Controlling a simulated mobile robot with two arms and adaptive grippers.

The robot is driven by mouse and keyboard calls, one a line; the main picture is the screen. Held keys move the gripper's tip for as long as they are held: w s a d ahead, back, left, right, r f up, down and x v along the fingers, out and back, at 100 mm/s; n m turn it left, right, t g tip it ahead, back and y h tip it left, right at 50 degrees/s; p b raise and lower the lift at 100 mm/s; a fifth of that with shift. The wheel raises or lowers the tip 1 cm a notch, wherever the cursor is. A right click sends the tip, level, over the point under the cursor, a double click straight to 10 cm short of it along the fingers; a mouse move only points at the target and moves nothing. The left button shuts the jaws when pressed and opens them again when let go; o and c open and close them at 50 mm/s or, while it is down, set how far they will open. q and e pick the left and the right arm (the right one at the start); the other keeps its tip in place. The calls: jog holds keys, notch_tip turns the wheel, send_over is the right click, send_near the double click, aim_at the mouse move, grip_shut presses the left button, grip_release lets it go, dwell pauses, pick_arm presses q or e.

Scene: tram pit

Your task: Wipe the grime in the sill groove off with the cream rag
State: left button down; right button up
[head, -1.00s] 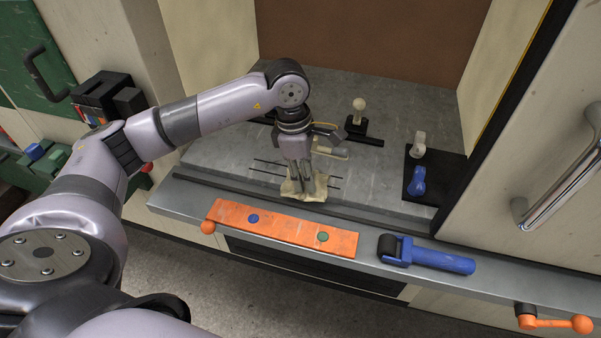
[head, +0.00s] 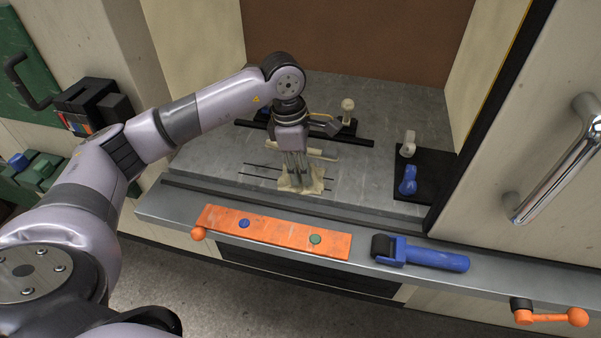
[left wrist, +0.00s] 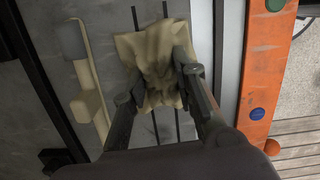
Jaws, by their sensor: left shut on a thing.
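My left gripper (head: 294,172) is shut on the cream rag (head: 312,184), which is bunched between the fingers and spreads below the tips. In the left wrist view, the rag (left wrist: 157,45) lies over thin black lines in the grey surface, with my left gripper's fingers (left wrist: 160,85) on both sides of it. A long dark groove (head: 350,213) runs along the sill (head: 165,208), in front of the rag and apart from it. I cannot make out grime; any under the rag is hidden. My right gripper is not in view.
An orange plate (head: 280,234) with a blue and a green button lies on the sill's front, beside a blue-handled roller (head: 430,254). Behind the rag are a cream handle-like piece (head: 303,152) and a black rail (head: 352,140). A blue knob (head: 408,182) stands right.

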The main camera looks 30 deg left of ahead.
aim_at(289, 185)
pick_arm(q)
jog(key=shift+w+a+f+b, duration=0.1)
jog(key=shift+w+a+b, duration=0.15)
jog(key=shift+w, duration=0.6)
jog(key=shift+w+a+b, duration=0.15)
jog(key=shift+w+b, duration=0.2)
jog(key=shift+w, duration=0.5)
jog(key=shift+s, duration=0.1)
jog(key=shift+s+d, duration=0.2)
jog(key=shift+s, duration=0.55)
jog(key=shift+s+d, duration=0.15)
jog(key=shift+s, duration=0.55)
jog(key=shift+s+d, duration=0.2)
jog(key=shift+s, duration=0.55)
jog(key=shift+s+d, duration=0.2)
jog(key=shift+s, duration=0.55)
jog(key=shift+s+a+b, duration=0.15)
jog(key=shift+a+b, duration=0.25)
jog(key=shift+a, duration=0.3)
jog(key=shift+s+a+b, duration=0.15)
jog(key=shift+a+b, duration=0.25)
jog(key=shift+a, duration=0.25)
